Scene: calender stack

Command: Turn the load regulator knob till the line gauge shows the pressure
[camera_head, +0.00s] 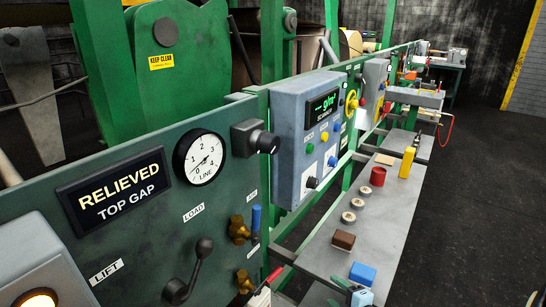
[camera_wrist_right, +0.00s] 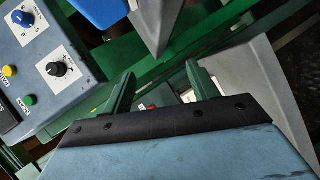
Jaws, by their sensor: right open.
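The round white line gauge (camera_head: 200,157) is on the green panel at left, marked 0 to 4. Its thin needle seems to point to the lower left, near the low end. A black knob (camera_head: 268,142) on a grey body sticks out right of the gauge; it looks like the load regulator knob. A LOAD label (camera_head: 193,212) is below the gauge. My right gripper (camera_wrist_right: 160,82) is open in the right wrist view, its two green fingers apart with nothing between them. No gripper touches the black knob. My left gripper is not in view.
A black lever (camera_head: 190,272) and brass valves (camera_head: 239,230) project from the panel. A blue-grey control box (camera_head: 300,125) stands right of the knob; its black dial (camera_wrist_right: 62,68) shows in the wrist view. A grey shelf (camera_head: 375,225) holds small items. Dark floor at right is clear.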

